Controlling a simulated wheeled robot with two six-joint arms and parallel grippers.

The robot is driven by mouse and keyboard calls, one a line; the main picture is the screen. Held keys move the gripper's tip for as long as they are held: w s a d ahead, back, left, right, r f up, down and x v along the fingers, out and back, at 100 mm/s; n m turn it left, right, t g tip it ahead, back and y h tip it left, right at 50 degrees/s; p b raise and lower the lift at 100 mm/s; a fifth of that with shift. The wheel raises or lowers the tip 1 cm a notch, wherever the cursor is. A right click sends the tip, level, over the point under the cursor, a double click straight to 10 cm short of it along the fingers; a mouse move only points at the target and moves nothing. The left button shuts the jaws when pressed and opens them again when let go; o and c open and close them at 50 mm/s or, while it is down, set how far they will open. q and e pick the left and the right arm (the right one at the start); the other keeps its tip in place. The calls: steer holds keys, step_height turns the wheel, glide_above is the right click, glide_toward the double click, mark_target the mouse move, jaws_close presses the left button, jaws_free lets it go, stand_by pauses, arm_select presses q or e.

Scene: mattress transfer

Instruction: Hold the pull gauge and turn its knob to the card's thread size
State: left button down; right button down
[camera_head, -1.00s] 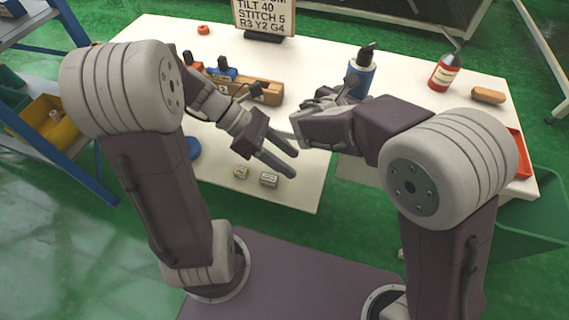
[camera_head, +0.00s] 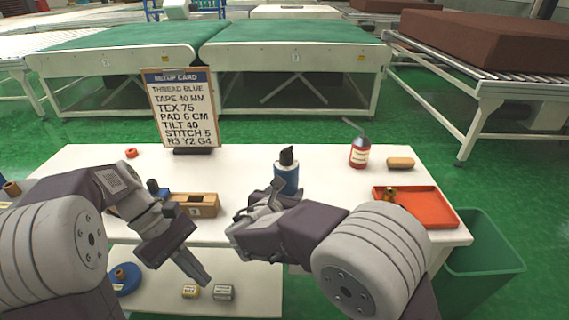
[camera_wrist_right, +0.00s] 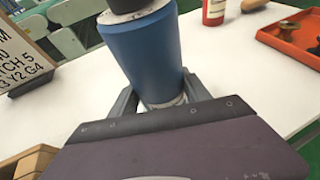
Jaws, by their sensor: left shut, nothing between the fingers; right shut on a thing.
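The pull gauge, a blue cylinder (camera_head: 287,179) with a dark knob (camera_head: 287,156) on top, is upright near the table's middle. My right gripper (camera_head: 268,207) is shut on its lower part. In the right wrist view the gauge (camera_wrist_right: 146,52) fills the space between the two fingers (camera_wrist_right: 160,103); I cannot tell whether its base touches the table. My left gripper (camera_head: 190,267) is shut and empty, in front of the table and left of the gauge. The setup card (camera_head: 184,112) stands at the back left and reads thread blue, TEX 75. The knob's markings are too small to read.
A wooden block holder (camera_head: 196,205) is left of the gauge. A red bottle (camera_head: 360,152), a brown-handled tool (camera_head: 400,163) and an orange tray (camera_head: 432,215) are on the right. A green bin (camera_head: 483,262) stands at right.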

arm_select(q)
steer(key=w+a+r+m+t+y, duration=0.1)
steer(key=w+a+r+m+y, duration=0.4)
steer(key=w+r+m+y, duration=0.25)
steer(key=w+d+r+m+t+y, duration=0.35)
steer(key=w+r, duration=0.25)
steer(key=r, duration=0.3)
steer(key=w+d+r+m+t, duration=0.1)
steer(key=d+r+m+t, duration=0.1)
steer(key=d+r, duration=0.4)
steer(key=d+r+m+t, duration=0.3)
steer(key=d, duration=0.5)
steer(key=m+h, duration=0.3)
glide_toward(289, 159)
step_height(289, 159, down, 5)
steer(key=d, duration=0.2)
steer(key=w+a, duration=0.2)
steer(key=w, duration=0.1)
steer(key=shift+a+f+t, duration=0.15)
steer(key=shift+f+t, duration=0.2)
steer(key=shift+f, duration=0.05)
steer(key=shift+w+a, duration=0.2)
steer(key=shift+a, duration=0.05)
